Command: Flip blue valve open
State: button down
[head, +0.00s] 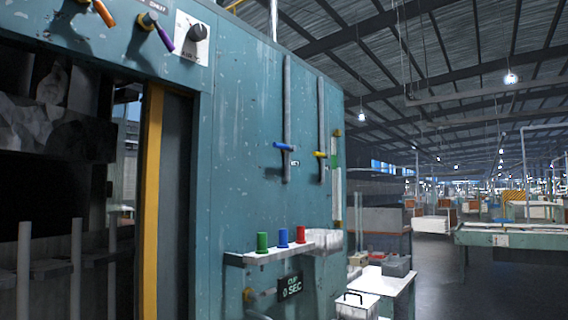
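The blue valve (284,146) is a small lever with a blue handle. It sits low on a vertical grey pipe fixed to the teal machine wall. The blue handle lies roughly level, across the pipe. A similar valve with a yellow handle (320,154) sits on a second pipe to its right, also roughly level. My gripper is not in view, so its place relative to the valve cannot be told.
Below the valves, a wall shelf (270,254) holds green, blue and red cylinders. A dial (192,36) and levers with orange (104,13) and purple (165,40) handles are upper left. A white table (385,283) stands lower right. Open floor (440,275) lies beyond.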

aim_at(292, 148)
jog(key=i+l+u, duration=0.1)
jog(key=i+l, duration=0.35)
jog(key=l, duration=0.2)
jog(key=i+l+u, duration=0.25)
jog(key=i+l, duration=0.15)
jog(key=l, duration=0.3)
